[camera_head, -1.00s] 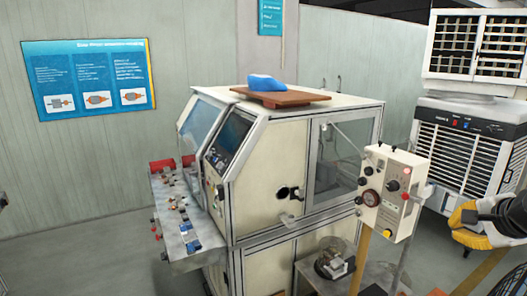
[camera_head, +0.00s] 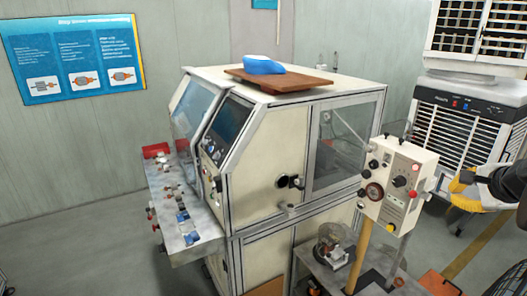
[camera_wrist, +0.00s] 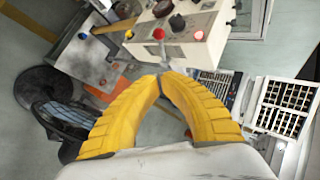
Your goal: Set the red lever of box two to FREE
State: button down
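A cream control box (camera_head: 381,210) stands on a yellow post at the right of the head view; it also shows at the top of the wrist view (camera_wrist: 200,52). I cannot read a box number. A red ball knob (camera_head: 413,194), apparently the lever's end, sits at its right edge; in the wrist view the red knob (camera_wrist: 158,34) has a grey stalk beneath it. The lever's setting and the FREE mark are not legible. My gripper (camera_head: 458,186), with yellow fingers, is right of the box and apart from it. In the wrist view my gripper's tips (camera_wrist: 161,77) meet, with nothing held.
A red lamp (camera_head: 415,168), dials and a yellow button share the box face. A cream winding machine (camera_head: 265,165) stands left of it, with a low metal table (camera_head: 310,262) in front. A louvred cooler (camera_head: 458,130) stands behind my gripper. Floor is open at left.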

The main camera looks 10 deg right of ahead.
send_near(425, 197)
jog(key=w+a+f+p, duration=0.1)
jog(key=w+a+f, duration=0.1)
jog(key=shift+w+a+f, duration=0.3)
jog(key=shift+a, duration=0.05)
jog(key=shift+a, duration=0.1)
